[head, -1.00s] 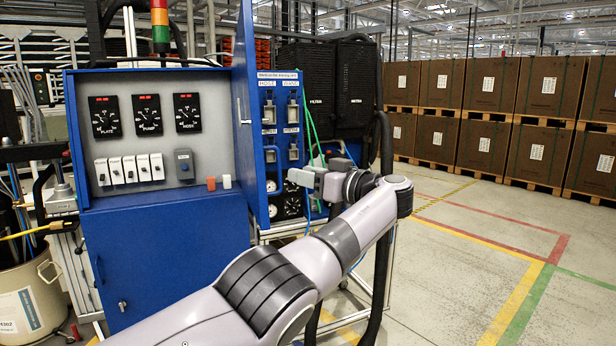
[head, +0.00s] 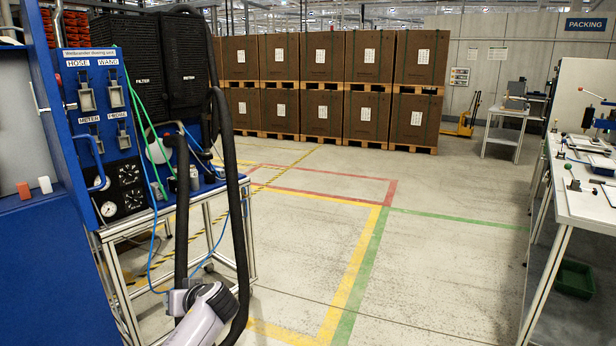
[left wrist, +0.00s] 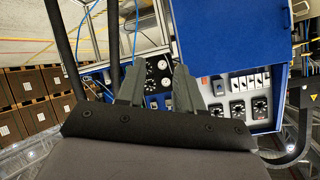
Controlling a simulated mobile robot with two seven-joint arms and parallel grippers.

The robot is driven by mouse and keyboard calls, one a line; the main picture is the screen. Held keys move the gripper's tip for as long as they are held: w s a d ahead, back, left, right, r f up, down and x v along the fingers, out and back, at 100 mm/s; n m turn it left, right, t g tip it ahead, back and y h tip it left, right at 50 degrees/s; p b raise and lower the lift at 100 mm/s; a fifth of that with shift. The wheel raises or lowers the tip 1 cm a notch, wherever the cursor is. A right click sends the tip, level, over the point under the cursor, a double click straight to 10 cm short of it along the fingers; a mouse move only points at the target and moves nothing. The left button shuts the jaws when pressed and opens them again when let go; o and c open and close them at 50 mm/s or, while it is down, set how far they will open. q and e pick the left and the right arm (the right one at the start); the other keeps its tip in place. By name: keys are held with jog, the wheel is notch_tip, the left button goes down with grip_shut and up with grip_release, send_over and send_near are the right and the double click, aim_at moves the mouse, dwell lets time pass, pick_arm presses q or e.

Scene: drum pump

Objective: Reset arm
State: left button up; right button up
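Part of my left arm (head: 203,318) shows at the bottom of the head view, low in front of the blue cabinet's stand and close to the thick black hoses. I cannot make out its fingertips there. In the left wrist view my left gripper (left wrist: 157,80) has two grey fingers spread apart with nothing between them. Beyond the fingers are the gauges and the blue cabinet, apart from them as far as I can tell. My right gripper is in neither view.
The blue cabinet panel (head: 72,130) with labelled holders and gauges stands at left. Black hoses (head: 240,230) hang beside its metal stand (head: 205,235). Stacked brown boxes (head: 335,90) stand at the back and a workbench (head: 590,190) at right. The marked floor between is clear.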

pick_arm(q)
jog(key=s+d+f+m+h, duration=0.2)
jog(key=s+d+f+h, duration=0.1)
jog(key=s+f, duration=0.5)
jog(key=s+d+f+m+h, duration=0.2)
jog(key=s+f+m+h, duration=0.15)
jog(key=s+f, duration=0.5)
jog(key=s+d+m+t+h, duration=0.1)
jog(key=s+h, duration=0.1)
jog(key=s, duration=0.7)
jog(key=s+d+m+t+h, duration=0.1)
jog(key=s+d+h, duration=0.1)
jog(key=s, duration=0.8)
jog(key=shift+s+d+r+t+h, duration=0.25)
jog(key=shift+t+h, duration=0.15)
jog(key=shift+h, duration=0.15)
